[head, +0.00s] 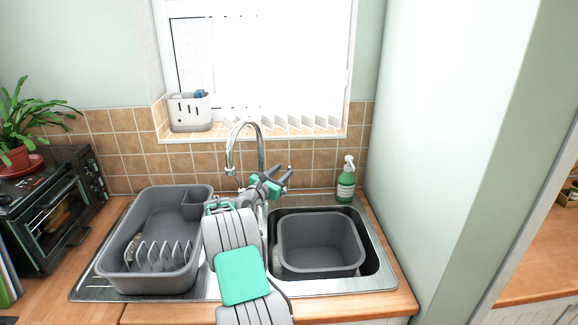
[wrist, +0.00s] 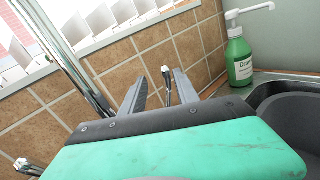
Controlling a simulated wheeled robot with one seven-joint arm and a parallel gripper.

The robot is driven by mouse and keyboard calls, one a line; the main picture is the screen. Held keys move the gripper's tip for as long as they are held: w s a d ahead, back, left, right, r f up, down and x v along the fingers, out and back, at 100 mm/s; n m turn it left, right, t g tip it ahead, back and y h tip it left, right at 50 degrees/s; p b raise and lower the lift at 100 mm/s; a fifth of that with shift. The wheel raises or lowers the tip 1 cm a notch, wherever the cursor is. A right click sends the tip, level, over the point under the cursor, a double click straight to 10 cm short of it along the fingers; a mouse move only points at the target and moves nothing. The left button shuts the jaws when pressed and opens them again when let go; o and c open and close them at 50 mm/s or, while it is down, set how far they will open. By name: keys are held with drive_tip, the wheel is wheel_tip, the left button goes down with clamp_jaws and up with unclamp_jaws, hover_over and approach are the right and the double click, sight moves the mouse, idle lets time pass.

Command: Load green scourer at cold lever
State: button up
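My gripper (head: 286,177) is stretched out behind the sink, to the right of the tap's foot. In the wrist view its two dark fingers (wrist: 160,90) are apart, with nothing gripped. A chrome tap lever (wrist: 167,85) shows between the fingers, upright; I cannot tell whether either finger touches it. Another chrome lever (wrist: 28,167) shows at the lower left of the wrist view. No label tells which lever is the cold one. I do not see a green scourer in either view.
The tall chrome tap (head: 232,150) stands left of my gripper. A grey basin (head: 320,262) sits in the sink bowl, and a grey dish rack (head: 140,280) on the drainer. A green soap bottle (head: 346,184) stands back right. A grey caddy (head: 190,117) is on the sill.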

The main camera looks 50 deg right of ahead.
drive_tip(key=d+p, duration=0.1)
drive_tip(key=d, duration=0.5)
drive_tip(key=shift+d+f, duration=0.15)
drive_tip(key=shift+d, duration=0.25)
drive_tip(key=shift+c, duration=0.3)
clamp_jaws()
idle(0.5)
